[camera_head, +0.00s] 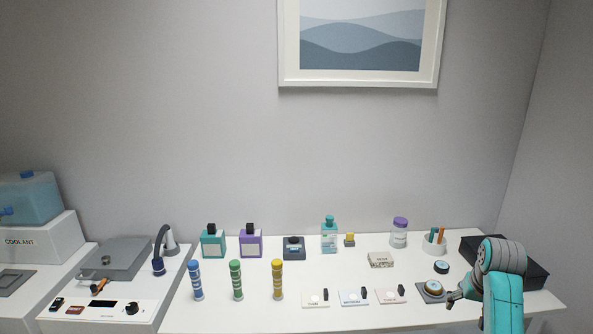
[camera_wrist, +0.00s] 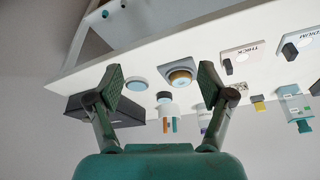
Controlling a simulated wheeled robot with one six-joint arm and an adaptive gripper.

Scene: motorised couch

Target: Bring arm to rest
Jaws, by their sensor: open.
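My arm, teal and grey, reaches in at the right of the head view. I cannot tell whether a fingertip touches anything.
A black box (camera_head: 540,278) lies behind my arm, near a pen cup (camera_head: 434,244) and a dark round piece (camera_head: 441,267). Labelled cards (camera_head: 354,297), striped tubes (camera_head: 236,280) and bottles (camera_head: 329,236) stand further left. A framed picture (camera_head: 360,77) hangs above.

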